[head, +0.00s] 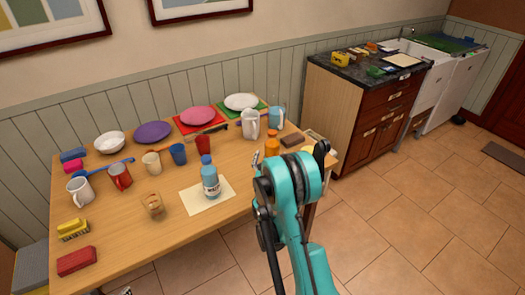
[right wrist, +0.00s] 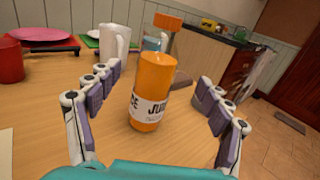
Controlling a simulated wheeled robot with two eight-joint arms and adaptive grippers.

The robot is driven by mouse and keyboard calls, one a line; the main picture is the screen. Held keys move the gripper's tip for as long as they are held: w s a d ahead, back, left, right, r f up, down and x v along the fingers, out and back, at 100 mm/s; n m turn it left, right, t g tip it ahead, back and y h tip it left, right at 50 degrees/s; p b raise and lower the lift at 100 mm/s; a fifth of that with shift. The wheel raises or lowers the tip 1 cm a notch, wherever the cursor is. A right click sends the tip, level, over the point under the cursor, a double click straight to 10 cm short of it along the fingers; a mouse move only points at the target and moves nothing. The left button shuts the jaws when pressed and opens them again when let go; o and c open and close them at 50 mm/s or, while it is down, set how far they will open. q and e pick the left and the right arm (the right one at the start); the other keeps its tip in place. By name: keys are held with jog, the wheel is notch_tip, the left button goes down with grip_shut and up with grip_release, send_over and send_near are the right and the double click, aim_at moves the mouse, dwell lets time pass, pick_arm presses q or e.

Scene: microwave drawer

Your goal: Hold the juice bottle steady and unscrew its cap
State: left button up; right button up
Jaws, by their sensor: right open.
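The juice bottle (right wrist: 154,85) is orange with a white label and a brown-orange cap (right wrist: 167,22). It stands upright on the wooden table, between the spread fingers of my right gripper (right wrist: 160,110) in the right wrist view. The fingers are apart from it on both sides. In the head view the bottle (head: 272,146) is at the table's right side, its lower part hidden behind my right arm. My right gripper (head: 290,152) is mostly hidden by its own arm there. My left gripper is not in view.
A blue milk bottle (head: 211,183) stands on a cream mat (head: 190,202) left of my arm. A white pitcher (head: 250,125) is close behind the juice bottle. A brown block (head: 292,139) lies to its right. Cups and plates fill the table's back; its front middle is fairly clear.

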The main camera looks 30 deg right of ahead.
aim_at(271, 150)
jog(key=shift+w+d, duration=0.25)
jog(key=shift+d, duration=0.05)
jog(key=shift+p+x, duration=0.6)
jog(key=shift+x, duration=0.4)
jog(key=x, duration=0.1)
jog(key=b+x, duration=0.1)
jog(key=x, duration=0.1)
jog(key=b+x, duration=0.1)
jog(key=shift+w+f, duration=0.3)
jog(key=shift+f, duration=0.1)
jog(key=shift+w+d+r, duration=0.1)
jog(key=shift+w, duration=0.1)
jog(key=c, duration=1.7)
